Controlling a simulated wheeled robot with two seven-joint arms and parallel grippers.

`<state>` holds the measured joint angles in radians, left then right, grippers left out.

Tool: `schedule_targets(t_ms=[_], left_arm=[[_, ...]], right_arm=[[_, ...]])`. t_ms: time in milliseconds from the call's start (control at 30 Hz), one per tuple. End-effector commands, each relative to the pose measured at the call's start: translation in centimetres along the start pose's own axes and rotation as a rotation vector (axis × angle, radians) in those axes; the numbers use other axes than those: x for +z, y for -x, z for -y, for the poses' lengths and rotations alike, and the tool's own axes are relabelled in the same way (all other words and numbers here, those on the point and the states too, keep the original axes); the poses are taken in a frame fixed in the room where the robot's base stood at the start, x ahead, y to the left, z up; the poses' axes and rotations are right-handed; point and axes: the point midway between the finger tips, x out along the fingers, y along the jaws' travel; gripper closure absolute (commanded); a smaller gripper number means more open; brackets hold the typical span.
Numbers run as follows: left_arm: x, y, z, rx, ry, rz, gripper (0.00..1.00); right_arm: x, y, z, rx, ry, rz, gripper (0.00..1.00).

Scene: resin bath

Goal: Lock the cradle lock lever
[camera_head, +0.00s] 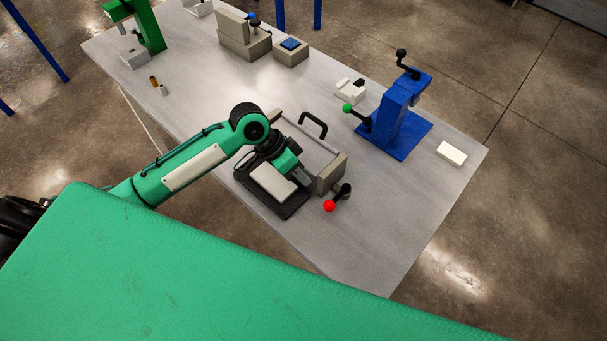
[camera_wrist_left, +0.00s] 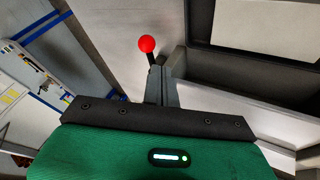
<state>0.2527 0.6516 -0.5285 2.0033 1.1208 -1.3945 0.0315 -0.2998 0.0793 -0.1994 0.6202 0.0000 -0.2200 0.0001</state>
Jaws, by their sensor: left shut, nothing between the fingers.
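The cradle lock lever has a red ball (camera_head: 329,206) on a short black arm, beside the grey end block (camera_head: 330,176) of the cradle. In the left wrist view the red ball (camera_wrist_left: 147,44) and its dark stem stand just beyond my fingertips. My left gripper (camera_head: 304,178) reaches over the cradle, close to the block. Its fingers are together in the left wrist view (camera_wrist_left: 161,72), with nothing held. I cannot tell whether they touch the lever. My right gripper is not in view.
The cradle has a black tray (camera_head: 288,212) and a black handle (camera_head: 314,122). A blue press-like fixture (camera_head: 395,115) with a green-knobbed lever (camera_head: 348,108) stands to the right. A white block (camera_head: 451,153) lies near the right edge. The table's front right is clear.

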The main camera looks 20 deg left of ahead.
Motion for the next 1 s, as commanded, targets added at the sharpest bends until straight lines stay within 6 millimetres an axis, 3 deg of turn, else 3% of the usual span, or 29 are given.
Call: schedule_targets(t_ms=[200, 400, 1000], left_arm=[[-0.1, -4.0, -0.2, 0.004, 0.003, 0.001, 1.0], [0.0, -6.6, -0.1, 0.002, 0.002, 0.0, 1.0], [-0.4, -7.7, -0.1, -0.001, 0.002, -0.001, 1.0]], right_arm=[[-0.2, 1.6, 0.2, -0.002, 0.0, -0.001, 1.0], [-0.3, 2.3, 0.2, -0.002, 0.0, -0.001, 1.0], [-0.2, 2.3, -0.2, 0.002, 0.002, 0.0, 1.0]])
